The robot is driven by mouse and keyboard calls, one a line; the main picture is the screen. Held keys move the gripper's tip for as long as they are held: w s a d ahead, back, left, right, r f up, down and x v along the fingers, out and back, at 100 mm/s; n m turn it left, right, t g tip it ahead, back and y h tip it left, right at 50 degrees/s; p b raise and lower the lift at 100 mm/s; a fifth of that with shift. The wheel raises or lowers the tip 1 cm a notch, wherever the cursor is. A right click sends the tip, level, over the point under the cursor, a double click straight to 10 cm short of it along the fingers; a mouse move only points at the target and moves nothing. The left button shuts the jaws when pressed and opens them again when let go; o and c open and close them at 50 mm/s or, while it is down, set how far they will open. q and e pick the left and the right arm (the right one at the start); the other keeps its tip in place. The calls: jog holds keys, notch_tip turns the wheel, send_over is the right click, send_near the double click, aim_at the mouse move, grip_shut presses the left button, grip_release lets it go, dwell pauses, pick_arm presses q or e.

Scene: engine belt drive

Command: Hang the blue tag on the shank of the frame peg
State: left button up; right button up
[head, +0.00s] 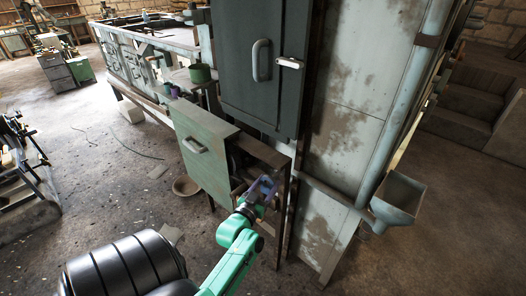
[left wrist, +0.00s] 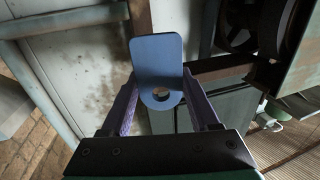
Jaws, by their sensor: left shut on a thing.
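The blue tag (left wrist: 156,55) shows in the left wrist view as a flat rounded plate with a round hole near its lower end. My left gripper (left wrist: 160,84) is shut on it, with a purple finger at each side. In the head view my left gripper (head: 263,188) is in front of the open bay beside the green panel. The tag is too small there to tell from the purple fingers. I cannot make out the frame peg or its shank in either view. My right gripper is not in view.
The green panel (head: 205,160) with a handle stands left of my gripper. A rusty bar (left wrist: 222,72) and dark pulleys (left wrist: 268,25) show at the upper right of the wrist view. A dark cabinet door (head: 258,60) is above. A grey hopper (head: 398,197) sticks out at right.

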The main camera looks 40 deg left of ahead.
aim_at(278, 174)
pick_arm(q)
jog(key=shift+w+a+f+b, duration=0.15)
jog(key=shift+w+b, duration=0.25)
jog(key=shift+w, duration=0.65)
jog(key=shift+w+b, duration=0.4)
jog(key=shift+w, duration=0.55)
jog(key=shift+w+f, duration=0.1)
jog(key=shift+w, duration=0.75)
jog(key=o, duration=1.4)
